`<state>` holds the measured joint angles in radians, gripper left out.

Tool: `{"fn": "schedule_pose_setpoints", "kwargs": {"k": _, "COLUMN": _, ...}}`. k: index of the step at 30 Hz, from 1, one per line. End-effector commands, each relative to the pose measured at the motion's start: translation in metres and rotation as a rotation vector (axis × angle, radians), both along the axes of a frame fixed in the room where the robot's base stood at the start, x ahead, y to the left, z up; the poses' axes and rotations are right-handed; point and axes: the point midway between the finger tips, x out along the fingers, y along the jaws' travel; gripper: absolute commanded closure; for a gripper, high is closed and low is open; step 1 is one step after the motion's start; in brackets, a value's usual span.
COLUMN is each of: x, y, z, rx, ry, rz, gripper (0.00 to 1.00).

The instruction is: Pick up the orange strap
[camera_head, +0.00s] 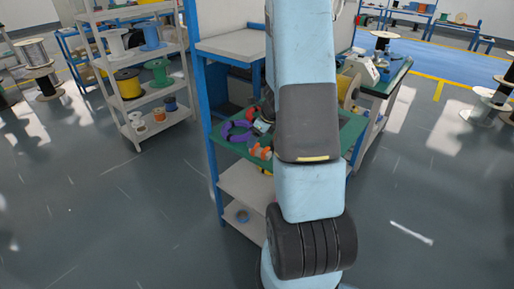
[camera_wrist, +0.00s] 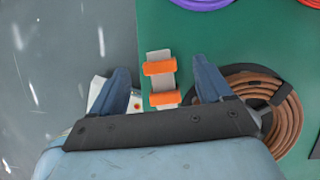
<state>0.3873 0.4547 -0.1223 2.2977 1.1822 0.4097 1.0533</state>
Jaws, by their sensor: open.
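A short grey strip with two orange bands, which looks like the orange strap (camera_wrist: 159,69), lies on the green tabletop near its left edge in the wrist view. My gripper (camera_wrist: 161,66) is open, with one blue-grey finger to the left of the strip and one to the right. The strip lies between the fingers in the picture, with visible gaps on both sides. I cannot tell the height between fingertips and strip. In the head view, orange pieces (camera_head: 258,151) show at the front of the green table, and my arm hides much of that area.
A brown coil (camera_wrist: 285,115) lies right of the right finger. A spool rack (camera_head: 140,75) stands further left.

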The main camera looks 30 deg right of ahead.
Motion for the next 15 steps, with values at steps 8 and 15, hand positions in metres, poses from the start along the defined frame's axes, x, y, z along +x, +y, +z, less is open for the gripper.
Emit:
{"fn": "schedule_pose_setpoints", "kwargs": {"k": 8, "x": 0.003, "y": 0.003, "z": -0.017, "rx": 0.002, "ry": 0.002, "rz": -0.001, "gripper": 0.21}}
{"fn": "schedule_pose_setpoints", "kwargs": {"k": 15, "x": 0.011, "y": 0.007, "z": -0.045, "rx": 0.001, "ry": 0.001, "rz": -0.001, "gripper": 0.21}}
